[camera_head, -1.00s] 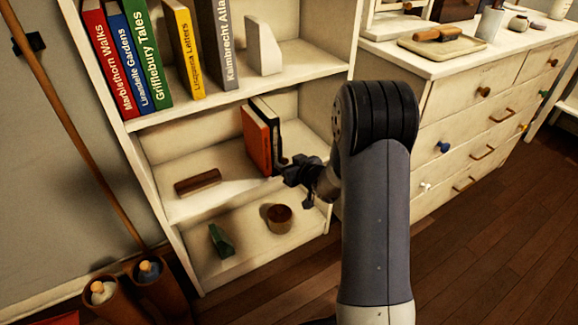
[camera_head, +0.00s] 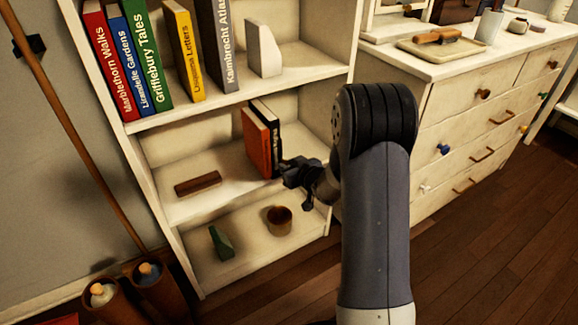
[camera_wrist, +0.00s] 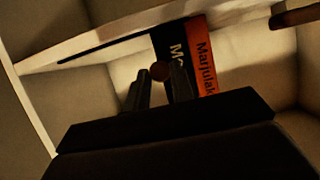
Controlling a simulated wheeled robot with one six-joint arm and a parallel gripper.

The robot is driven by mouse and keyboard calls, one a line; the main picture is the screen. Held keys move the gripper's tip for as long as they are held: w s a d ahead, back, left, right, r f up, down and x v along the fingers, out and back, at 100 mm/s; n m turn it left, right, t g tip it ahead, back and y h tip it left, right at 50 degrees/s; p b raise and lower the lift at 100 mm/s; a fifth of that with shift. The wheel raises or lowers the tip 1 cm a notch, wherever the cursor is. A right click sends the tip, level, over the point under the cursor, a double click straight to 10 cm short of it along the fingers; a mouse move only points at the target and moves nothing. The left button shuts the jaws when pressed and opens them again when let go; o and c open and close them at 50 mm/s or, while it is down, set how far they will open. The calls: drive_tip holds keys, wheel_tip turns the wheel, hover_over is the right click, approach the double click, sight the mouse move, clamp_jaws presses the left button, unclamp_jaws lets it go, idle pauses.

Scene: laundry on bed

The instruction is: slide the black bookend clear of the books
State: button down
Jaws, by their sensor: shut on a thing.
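An orange book (camera_head: 257,145) and a black book (camera_head: 267,122) stand side by side on the middle shelf. Their spines also show in the wrist view, orange (camera_wrist: 203,60) and black (camera_wrist: 178,50). My gripper (camera_head: 288,170) is just right of the books, low at the shelf front. The black bookend (camera_wrist: 105,48) shows there as a thin dark strip along the shelf board, left of the black book. My gripper hides most of the bookend in the head view.
A brown block (camera_head: 197,184) lies left on the same shelf. A brown cup (camera_head: 279,220) and a green object (camera_head: 221,243) are on the bottom shelf. The shelf above holds several books and a white bookend (camera_head: 263,48). A white dresser (camera_head: 440,120) stands at the right.

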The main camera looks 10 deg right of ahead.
drive_tip(key=w+d+p, duration=0.3)
drive_tip(key=d+p, duration=0.3)
drive_tip(key=d, duration=0.5)
drive_tip(key=shift+w+d, duration=0.15)
drive_tip(key=shift+w, duration=0.2)
drive_tip(key=shift+r, duration=0.1)
drive_tip(key=c, duration=1.2)
unclamp_jaws()
drive_tip(key=shift+d, duration=0.1)
drive_tip(key=p+v, duration=0.2)
drive_tip(key=v, duration=0.8)
drive_tip(key=shift+s+p, duration=0.35)
